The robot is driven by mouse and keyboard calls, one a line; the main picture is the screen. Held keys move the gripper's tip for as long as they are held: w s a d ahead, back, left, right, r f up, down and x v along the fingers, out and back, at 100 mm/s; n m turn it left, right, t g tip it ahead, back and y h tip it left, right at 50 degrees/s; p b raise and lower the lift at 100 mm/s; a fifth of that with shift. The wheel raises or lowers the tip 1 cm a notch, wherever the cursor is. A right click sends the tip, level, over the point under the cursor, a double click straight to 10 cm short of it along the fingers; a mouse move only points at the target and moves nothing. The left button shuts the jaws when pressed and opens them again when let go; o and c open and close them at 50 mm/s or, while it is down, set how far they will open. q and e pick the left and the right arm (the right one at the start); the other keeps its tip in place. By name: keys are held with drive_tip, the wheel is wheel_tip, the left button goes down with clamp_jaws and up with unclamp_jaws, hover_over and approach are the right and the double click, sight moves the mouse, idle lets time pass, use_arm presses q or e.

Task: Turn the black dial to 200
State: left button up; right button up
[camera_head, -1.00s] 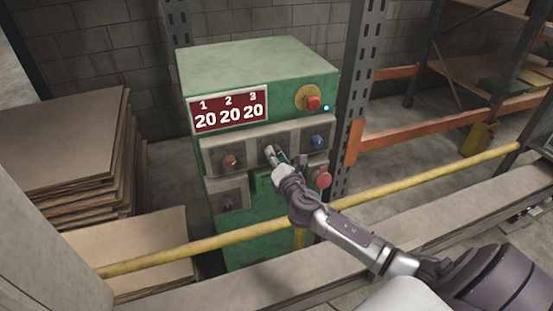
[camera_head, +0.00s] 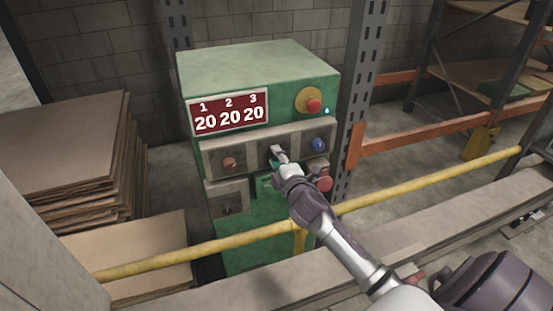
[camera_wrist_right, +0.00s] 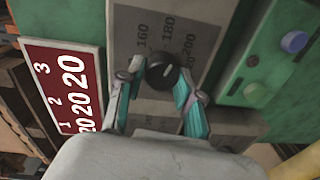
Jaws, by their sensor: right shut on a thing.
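The black dial (camera_wrist_right: 162,72) sits on a grey plate of the green machine (camera_head: 258,63). In the right wrist view the marks 160, 180 and 200 (camera_wrist_right: 188,46) show around it. A pale pointer line lies on the dial's right side; I cannot tell exactly which mark it meets. My right gripper (camera_wrist_right: 157,84) is shut on the dial, one finger on each side. In the head view my right gripper (camera_head: 277,153) is at the middle plate and mostly hides the dial. My left gripper is not in view.
The red display (camera_head: 228,110) reads 20 under 1, 2 and 3. A red button (camera_head: 313,106), a blue knob (camera_head: 318,144) and an orange-brown knob (camera_head: 229,163) are on the machine. A yellow rail (camera_head: 390,197) crosses in front. Stacked boards (camera_head: 75,150) stand at left.

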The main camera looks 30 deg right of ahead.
drive_tip(key=shift+m, duration=1.9)
drive_tip(key=o, duration=1.2)
drive_tip(key=shift+c, duration=0.2)
drive_tip(key=shift+s, duration=0.1)
drive_tip(key=v, duration=1.1)
drive_tip(key=shift+s, duration=0.45)
drive_tip(key=shift+d, duration=0.1)
